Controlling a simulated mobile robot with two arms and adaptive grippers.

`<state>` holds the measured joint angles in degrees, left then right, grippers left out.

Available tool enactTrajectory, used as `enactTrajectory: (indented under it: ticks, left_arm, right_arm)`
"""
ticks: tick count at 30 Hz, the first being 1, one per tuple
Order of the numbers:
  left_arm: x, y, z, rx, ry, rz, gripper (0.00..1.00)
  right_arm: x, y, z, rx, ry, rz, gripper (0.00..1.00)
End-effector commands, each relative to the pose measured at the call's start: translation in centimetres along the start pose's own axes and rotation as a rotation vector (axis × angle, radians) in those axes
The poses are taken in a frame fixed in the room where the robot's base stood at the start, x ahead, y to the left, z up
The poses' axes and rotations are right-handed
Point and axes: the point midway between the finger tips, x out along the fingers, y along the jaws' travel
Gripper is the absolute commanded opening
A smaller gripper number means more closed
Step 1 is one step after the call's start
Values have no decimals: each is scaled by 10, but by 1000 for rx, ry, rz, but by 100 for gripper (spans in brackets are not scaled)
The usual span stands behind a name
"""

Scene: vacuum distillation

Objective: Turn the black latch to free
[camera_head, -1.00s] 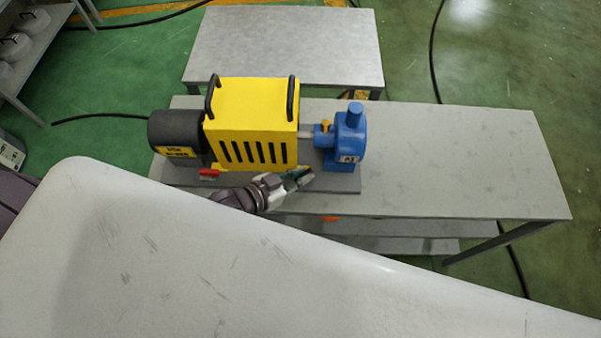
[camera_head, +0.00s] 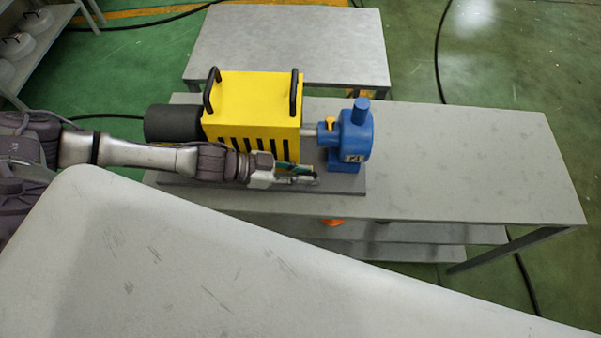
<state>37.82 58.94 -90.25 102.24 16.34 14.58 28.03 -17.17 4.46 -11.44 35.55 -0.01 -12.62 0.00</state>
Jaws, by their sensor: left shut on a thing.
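A yellow guard (camera_head: 255,103) with two black handles on top and dark slots in its front stands on a grey base plate (camera_head: 345,186). It sits between a black motor (camera_head: 172,124) and a blue pump (camera_head: 356,138). My left gripper (camera_head: 309,179) is at the guard's lower front right, just above the plate's front edge. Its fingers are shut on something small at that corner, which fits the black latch. The latch itself is too small and covered to make out, so its angle cannot be told. My right gripper is not in view.
The bench (camera_head: 470,160) is clear right of the pump. Another grey table (camera_head: 290,45) stands behind, empty. A large pale surface fills the foreground. A small orange thing (camera_head: 332,222) shows below the bench's front edge.

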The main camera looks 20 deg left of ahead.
Motion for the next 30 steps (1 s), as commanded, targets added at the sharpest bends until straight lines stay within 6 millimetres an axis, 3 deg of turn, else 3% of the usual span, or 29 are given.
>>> enactTrajectory:
  ticks: [19, 20, 24, 30]
  left_arm:
    - [1, -1, -3, 16, 6, 33, 0]
    - [1, -1, -3, 16, 6, 33, 16]
    - [1, -1, -3, 16, 6, 33, 39]
    - [1, -1, -2, 15, 3, 32, 40]
  right_arm:
    - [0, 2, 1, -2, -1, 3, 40]
    - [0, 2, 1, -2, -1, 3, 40]
    - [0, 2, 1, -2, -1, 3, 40]
    - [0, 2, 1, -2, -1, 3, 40]
